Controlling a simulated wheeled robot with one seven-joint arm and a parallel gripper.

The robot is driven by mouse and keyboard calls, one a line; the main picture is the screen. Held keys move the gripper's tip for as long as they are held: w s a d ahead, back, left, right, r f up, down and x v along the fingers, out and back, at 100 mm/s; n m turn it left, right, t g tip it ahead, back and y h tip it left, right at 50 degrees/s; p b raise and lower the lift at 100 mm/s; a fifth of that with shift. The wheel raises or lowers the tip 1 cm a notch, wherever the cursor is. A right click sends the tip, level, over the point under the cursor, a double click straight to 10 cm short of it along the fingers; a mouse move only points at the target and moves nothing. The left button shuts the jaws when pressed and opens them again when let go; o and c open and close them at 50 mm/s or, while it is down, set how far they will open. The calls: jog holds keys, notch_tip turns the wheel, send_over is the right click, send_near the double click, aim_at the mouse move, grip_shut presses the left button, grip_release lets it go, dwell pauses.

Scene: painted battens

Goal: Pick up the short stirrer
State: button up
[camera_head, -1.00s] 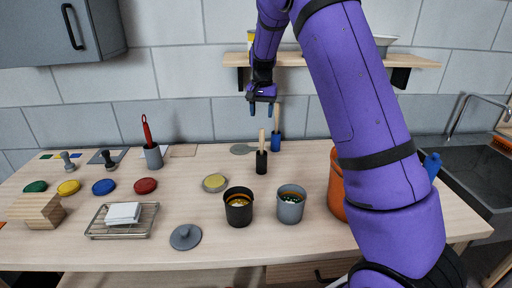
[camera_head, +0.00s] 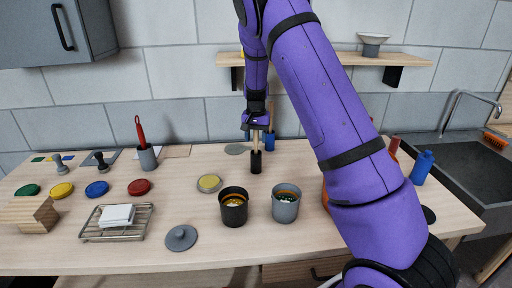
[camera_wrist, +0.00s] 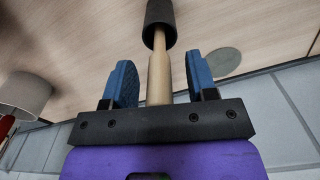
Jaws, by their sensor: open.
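A short wooden stirrer (camera_head: 256,142) stands upright with its lower end in a black cylindrical holder (camera_head: 256,163), towards the back of the counter. My gripper (camera_head: 257,128) is just above it, pointing down. In the wrist view the pale wooden shaft (camera_wrist: 160,65) lies between the two blue fingers (camera_wrist: 160,86), with a gap on each side. The fingers are open and hold nothing. The black holder (camera_wrist: 160,18) shows at the top of that view.
A black pot (camera_head: 233,207) and a grey pot (camera_head: 286,204) stand in front. A grey holder (camera_head: 147,158) with a red-handled tool is to the left. An orange pot (camera_head: 325,196) is mostly hidden by my arm. A wall shelf (camera_head: 402,60) is above.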

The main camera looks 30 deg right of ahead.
jog(key=shift+f, duration=0.25)
grip_shut()
jog(key=shift+r, duration=0.15)
